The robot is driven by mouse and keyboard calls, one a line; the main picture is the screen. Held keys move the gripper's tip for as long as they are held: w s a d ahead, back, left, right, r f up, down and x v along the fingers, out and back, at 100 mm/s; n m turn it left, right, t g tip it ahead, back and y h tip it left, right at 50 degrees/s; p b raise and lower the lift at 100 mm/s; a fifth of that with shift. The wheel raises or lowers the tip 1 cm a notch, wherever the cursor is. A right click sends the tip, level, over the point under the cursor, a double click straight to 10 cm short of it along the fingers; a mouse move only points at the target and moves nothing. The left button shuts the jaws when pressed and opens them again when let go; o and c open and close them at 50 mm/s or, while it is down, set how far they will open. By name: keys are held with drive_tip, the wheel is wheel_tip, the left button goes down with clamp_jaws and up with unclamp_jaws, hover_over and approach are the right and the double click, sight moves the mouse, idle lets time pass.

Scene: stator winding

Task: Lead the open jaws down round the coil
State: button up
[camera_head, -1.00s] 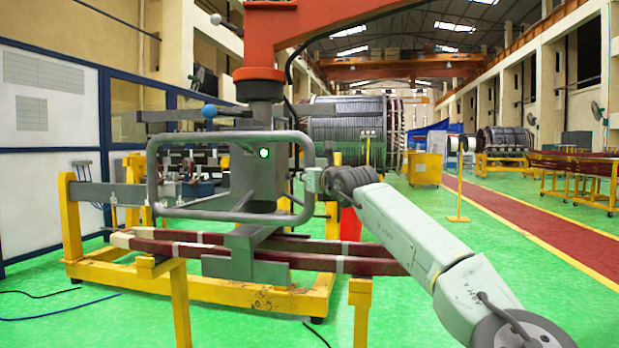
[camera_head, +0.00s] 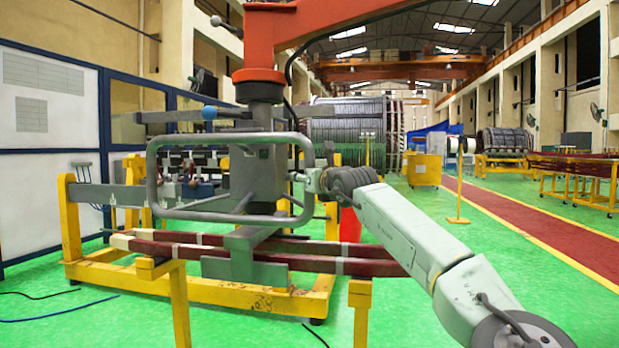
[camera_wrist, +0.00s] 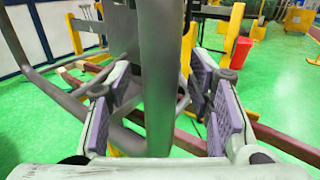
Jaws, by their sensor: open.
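The coil (camera_head: 180,249), a dark red bar pair with white bands, lies across yellow trestles. The lifting device hangs above it, with a dark column (camera_head: 265,180), a grey rounded handle frame (camera_head: 230,137) and grey jaw plates (camera_head: 215,267) at coil height. One plate shows in front of and below the front bar; the far side is partly hidden, so I cannot tell how fully the jaws surround the coil. My gripper (camera_head: 313,181) is at the handle's right side. In the wrist view my gripper (camera_wrist: 160,90) is open, purple pads either side of the handle's upright bar (camera_wrist: 158,50).
An orange crane arm (camera_head: 350,15) carries the device from above. A yellow trestle post (camera_head: 180,310) and another (camera_head: 360,315) stand in front. A dark cable lies on the green floor at left. A red object (camera_head: 350,225) stands behind the coil.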

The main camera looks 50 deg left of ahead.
drive_tip(key=v, duration=1.2)
